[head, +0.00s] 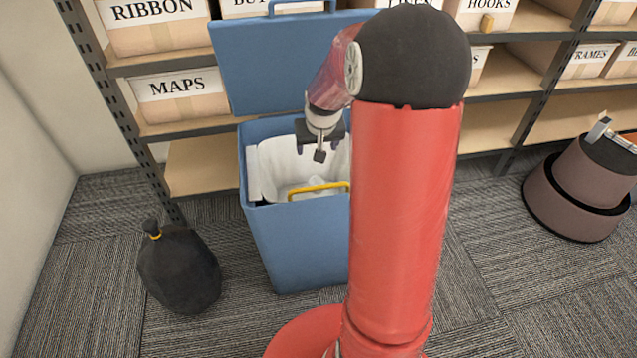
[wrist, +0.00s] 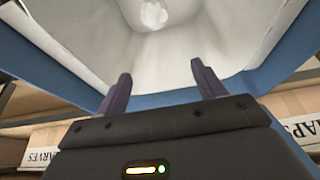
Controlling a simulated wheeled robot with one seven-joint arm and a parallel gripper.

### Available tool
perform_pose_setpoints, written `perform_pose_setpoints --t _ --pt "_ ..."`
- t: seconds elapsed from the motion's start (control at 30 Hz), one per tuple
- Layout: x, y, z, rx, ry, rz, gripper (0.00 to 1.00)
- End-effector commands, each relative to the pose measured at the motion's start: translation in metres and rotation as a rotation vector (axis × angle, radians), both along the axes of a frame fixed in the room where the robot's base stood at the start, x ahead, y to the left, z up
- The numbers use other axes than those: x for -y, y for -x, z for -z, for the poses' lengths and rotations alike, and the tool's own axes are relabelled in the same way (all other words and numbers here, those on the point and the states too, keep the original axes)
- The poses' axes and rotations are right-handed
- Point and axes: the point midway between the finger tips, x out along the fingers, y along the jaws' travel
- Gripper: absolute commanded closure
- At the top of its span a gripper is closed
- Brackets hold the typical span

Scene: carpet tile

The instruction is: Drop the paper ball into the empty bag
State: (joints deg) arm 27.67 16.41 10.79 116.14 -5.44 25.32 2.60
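A blue bin (head: 300,250) stands open, lined with a white bag (head: 280,165). The bag's white inside fills the upper wrist view (wrist: 230,35). A crumpled white paper ball (wrist: 154,14) lies deep inside the bag in the wrist view, apart from my fingers. A pale lump behind the yellow handle in the head view may be the same ball. My gripper (head: 320,148) points down over the bin's mouth. In the wrist view my gripper (wrist: 161,74) has its two dark fingers wide apart, with nothing between them.
The bin's blue lid (head: 280,60) stands raised behind. A yellow handle (head: 318,189) crosses the bin's front rim. A tied black bag (head: 180,270) sits on the carpet at left. Shelves with labelled boxes (head: 180,97) line the back. A brown round container (head: 575,190) stands at right.

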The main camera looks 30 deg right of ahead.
Motion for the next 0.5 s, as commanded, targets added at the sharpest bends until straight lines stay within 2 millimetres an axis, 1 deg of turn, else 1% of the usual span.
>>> perform_pose_setpoints --t 0.3,0.37,0.5 --pt "0.000 0.001 -0.003 0.001 0.000 0.000 0.29" --pt "0.000 0.002 -0.008 0.002 0.001 0.001 0.29" --pt "-0.003 0.010 -0.029 0.005 0.002 0.000 0.29"
